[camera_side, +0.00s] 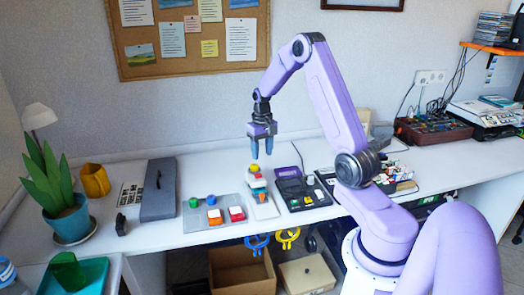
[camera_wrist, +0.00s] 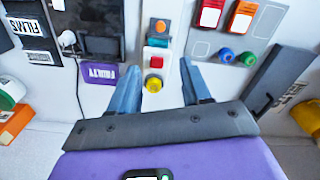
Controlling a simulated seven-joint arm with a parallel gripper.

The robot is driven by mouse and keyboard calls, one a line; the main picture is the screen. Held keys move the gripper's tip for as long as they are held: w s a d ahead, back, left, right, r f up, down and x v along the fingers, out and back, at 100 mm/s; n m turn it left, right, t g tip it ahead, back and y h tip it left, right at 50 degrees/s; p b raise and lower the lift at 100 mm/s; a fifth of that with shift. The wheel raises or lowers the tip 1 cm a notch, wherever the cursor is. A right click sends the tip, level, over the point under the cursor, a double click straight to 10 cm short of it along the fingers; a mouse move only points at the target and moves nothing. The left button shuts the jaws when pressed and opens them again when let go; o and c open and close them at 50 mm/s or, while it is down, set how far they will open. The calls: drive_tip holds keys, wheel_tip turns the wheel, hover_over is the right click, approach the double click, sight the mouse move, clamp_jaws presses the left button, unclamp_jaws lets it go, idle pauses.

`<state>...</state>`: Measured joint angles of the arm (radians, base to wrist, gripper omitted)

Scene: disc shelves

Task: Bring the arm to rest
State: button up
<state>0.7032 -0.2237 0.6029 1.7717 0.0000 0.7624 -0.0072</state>
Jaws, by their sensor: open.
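My gripper (camera_side: 262,147) is raised above the white table, its blue fingers pointing down. In the wrist view my gripper (camera_wrist: 158,74) is open, with nothing between the fingers. Below it stands a narrow white base with coloured pieces (camera_side: 257,182), a yellow piece at the top in the side view. In the wrist view this row of pieces (camera_wrist: 157,55) shows between and beyond the fingertips, with orange, red and yellow parts. The fingers are apart from the pieces in the side view.
A grey tray (camera_side: 198,221) with several coloured pieces lies left of the white base, and a dark tray (camera_side: 291,187) lies right. A grey case (camera_side: 159,190), yellow mug (camera_side: 95,180) and potted plant (camera_side: 68,222) stand further left. The air around my gripper is clear.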

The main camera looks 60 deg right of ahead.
drive_tip(key=s+a+r+n, duration=0.2)
drive_tip(key=a+r+n, duration=0.1)
drive_tip(key=a, duration=0.5)
drive_tip(key=s+a+r+n, duration=0.2)
drive_tip(key=a+n, duration=0.1)
drive_tip(key=a, duration=0.6)
drive_tip(key=s+a+r+n, duration=0.2)
drive_tip(key=s+a+r, duration=0.1)
drive_tip(key=a, duration=0.5)
drive_tip(key=s+a+r+n, duration=0.1)
drive_tip(key=s+a+n, duration=0.2)
drive_tip(key=s, duration=0.8)
drive_tip(key=s+a+r+n, duration=0.1)
drive_tip(key=s+a+n, duration=0.3)
drive_tip(key=s+n, duration=0.3)
drive_tip(key=s, duration=0.3)
drive_tip(key=shift+s, duration=0.4)
